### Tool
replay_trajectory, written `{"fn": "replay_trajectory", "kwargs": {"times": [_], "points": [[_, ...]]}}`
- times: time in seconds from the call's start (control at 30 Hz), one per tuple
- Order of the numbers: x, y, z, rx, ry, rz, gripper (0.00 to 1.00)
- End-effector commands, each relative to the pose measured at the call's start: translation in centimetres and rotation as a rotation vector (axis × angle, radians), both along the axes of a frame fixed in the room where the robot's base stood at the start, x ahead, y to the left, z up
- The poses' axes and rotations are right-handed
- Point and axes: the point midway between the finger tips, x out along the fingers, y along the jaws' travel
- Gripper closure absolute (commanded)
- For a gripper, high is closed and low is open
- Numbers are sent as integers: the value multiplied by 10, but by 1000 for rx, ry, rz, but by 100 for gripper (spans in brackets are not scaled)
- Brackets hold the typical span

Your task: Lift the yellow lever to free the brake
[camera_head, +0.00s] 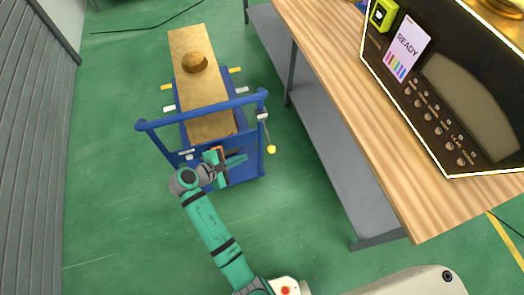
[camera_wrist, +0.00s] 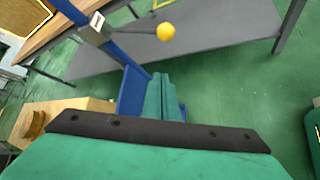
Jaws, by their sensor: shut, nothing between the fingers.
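The yellow lever is a thin metal arm with a round yellow knob (camera_head: 271,149) at its end, fixed to the right post of a blue cart (camera_head: 205,106). In the head view the knob hangs low beside the post. In the wrist view the yellow knob (camera_wrist: 166,31) is above and beyond my fingertips, with a pale clamp (camera_wrist: 95,30) on the blue post at its left. My gripper (camera_head: 241,160) is shut and empty, left of the knob and apart from it. My gripper also shows in the wrist view (camera_wrist: 161,82).
The cart carries a long tan board (camera_head: 188,45) with a round brown object (camera_head: 194,62) on it. A wooden table (camera_head: 330,80) with a grey lower shelf (camera_head: 335,150) stands to the right, bearing a machine marked READY (camera_head: 404,45). Green floor is clear at left.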

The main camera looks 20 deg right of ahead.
Motion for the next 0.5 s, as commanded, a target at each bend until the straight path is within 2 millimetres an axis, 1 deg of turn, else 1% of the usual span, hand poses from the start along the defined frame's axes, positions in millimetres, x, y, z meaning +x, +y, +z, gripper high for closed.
{"fn": "replay_trajectory", "kwargs": {"times": [0.33, 0.5], "points": [[0, -1, -1, 0, 1, -1, 100], [5, -11, -8, 0, 1, -2, 100]]}}
